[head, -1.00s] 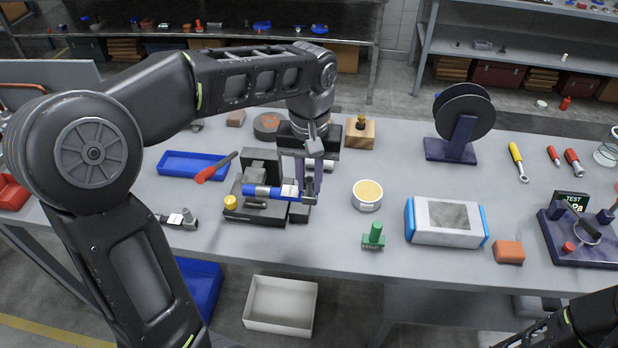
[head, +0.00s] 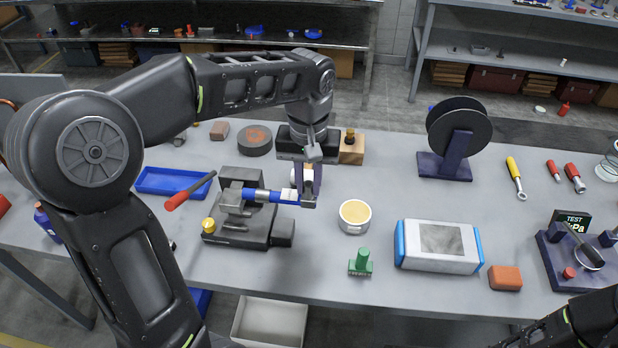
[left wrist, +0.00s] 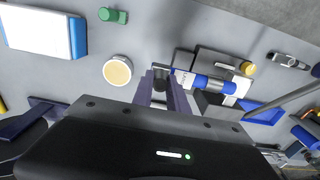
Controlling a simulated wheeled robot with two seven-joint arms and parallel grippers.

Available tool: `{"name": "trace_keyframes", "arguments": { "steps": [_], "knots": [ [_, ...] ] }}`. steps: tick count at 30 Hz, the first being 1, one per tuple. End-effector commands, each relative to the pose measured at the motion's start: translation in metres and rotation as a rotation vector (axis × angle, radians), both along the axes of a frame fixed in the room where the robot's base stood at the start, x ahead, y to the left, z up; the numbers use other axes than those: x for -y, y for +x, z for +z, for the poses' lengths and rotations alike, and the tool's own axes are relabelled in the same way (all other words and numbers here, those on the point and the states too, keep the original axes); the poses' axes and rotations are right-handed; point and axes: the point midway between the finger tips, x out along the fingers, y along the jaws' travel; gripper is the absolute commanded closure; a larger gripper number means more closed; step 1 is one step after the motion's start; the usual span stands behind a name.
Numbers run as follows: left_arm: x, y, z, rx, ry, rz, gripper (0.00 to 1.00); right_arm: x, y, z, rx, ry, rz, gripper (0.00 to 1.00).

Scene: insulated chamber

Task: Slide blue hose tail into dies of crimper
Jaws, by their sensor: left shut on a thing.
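The blue hose (head: 262,196), with a white label band, lies level above the crimper. My left gripper (head: 308,196) is shut on its right end. The crimper (head: 238,232) is a dark grey block with a red-handled lever (head: 190,191) and a yellow knob (head: 208,224). The hose's left end meets the crimper's grey upper part; I cannot tell how far it sits in the dies. In the left wrist view the gripper fingers (left wrist: 163,92) are beside the hose (left wrist: 201,82), and the crimper (left wrist: 212,64) lies beneath it. My right gripper is out of view.
A blue tray (head: 174,182) lies behind the crimper to the left. A round tin (head: 355,216), a green stamp-like piece (head: 360,263) and a white-and-blue box (head: 438,247) stand to the right. A wooden block (head: 352,150) and a dark disc (head: 255,139) are behind.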

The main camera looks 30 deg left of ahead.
Motion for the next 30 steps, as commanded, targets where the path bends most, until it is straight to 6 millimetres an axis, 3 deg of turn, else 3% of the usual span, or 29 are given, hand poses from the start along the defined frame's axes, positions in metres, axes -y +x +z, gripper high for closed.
{"name": "trace_keyframes", "arguments": {
  "steps": [12, 30],
  "knots": [
    [0.0, 0.0, -0.046, -0.001, 0.001, 0.0, 1.0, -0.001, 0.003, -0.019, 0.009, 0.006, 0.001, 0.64],
    [0.0, 0.0, -0.048, 0.001, 0.0, 0.0, 1.0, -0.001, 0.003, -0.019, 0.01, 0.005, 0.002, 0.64]
  ]
}}
